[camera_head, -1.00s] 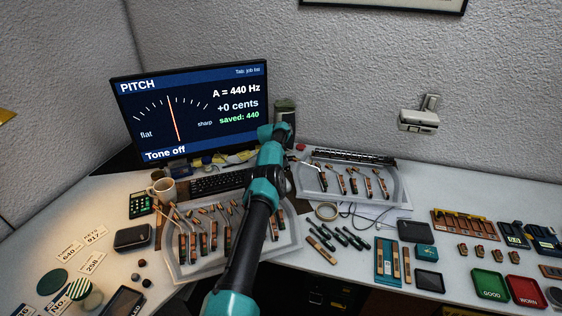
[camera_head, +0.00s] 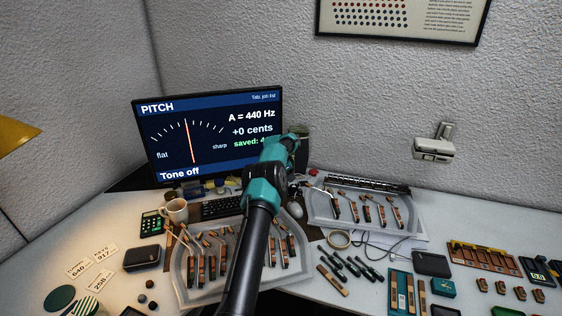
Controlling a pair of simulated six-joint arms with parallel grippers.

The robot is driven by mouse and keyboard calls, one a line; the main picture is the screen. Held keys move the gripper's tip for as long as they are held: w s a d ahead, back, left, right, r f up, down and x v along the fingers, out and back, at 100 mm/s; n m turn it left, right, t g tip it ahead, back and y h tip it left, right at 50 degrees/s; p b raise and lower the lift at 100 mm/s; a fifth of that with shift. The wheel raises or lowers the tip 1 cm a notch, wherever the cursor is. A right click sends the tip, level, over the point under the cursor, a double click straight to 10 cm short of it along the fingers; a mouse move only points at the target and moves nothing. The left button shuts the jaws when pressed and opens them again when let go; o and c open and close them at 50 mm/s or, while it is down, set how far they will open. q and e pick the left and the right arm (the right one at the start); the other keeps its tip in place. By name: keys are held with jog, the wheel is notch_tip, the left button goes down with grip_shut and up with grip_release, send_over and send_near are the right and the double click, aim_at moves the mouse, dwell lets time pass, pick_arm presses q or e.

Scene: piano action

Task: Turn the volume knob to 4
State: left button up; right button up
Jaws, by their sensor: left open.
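I cannot make out a volume knob; part of the desk by the monitor is hidden behind my left arm. The monitor (camera_head: 208,135) stands at the back left and reads PITCH, A = 440 Hz, +0 cents, Tone off; my arm covers the end of its "saved" line. My left arm rises from the bottom centre, and my left gripper (camera_head: 297,186) is at its far end, small and partly hidden, between the keyboard (camera_head: 222,206) and the back right tray. It is open and I see nothing held in it. My right gripper is not in view.
A front tray (camera_head: 184,297) and a back right tray (camera_head: 318,214) hold piano action parts. A mug (camera_head: 174,211), a calculator (camera_head: 152,224) and a dark case (camera_head: 142,257) stand at left. A tape ring (camera_head: 339,239) and a white mouse (camera_head: 296,210) lie near my arm.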

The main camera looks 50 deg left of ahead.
aim_at(294, 186)
pick_arm(q)
jog(key=d+v, duration=0.1)
jog(key=v, duration=0.8)
jog(key=shift+a+r, duration=0.2)
jog(key=shift+a, duration=0.25)
jog(key=w+d+n+g+y, duration=0.1)
jog(key=d+n+y, duration=0.4)
jog(key=n, duration=0.8)
jog(key=shift+w+d+n+g, duration=0.3)
jog(key=shift+w+d, duration=0.5)
jog(key=shift+d, duration=0.4)
jog(key=x, duration=1.7)
jog(key=shift+s+f, duration=0.1)
jog(key=shift+f, duration=0.2)
jog(key=c, duration=0.6)
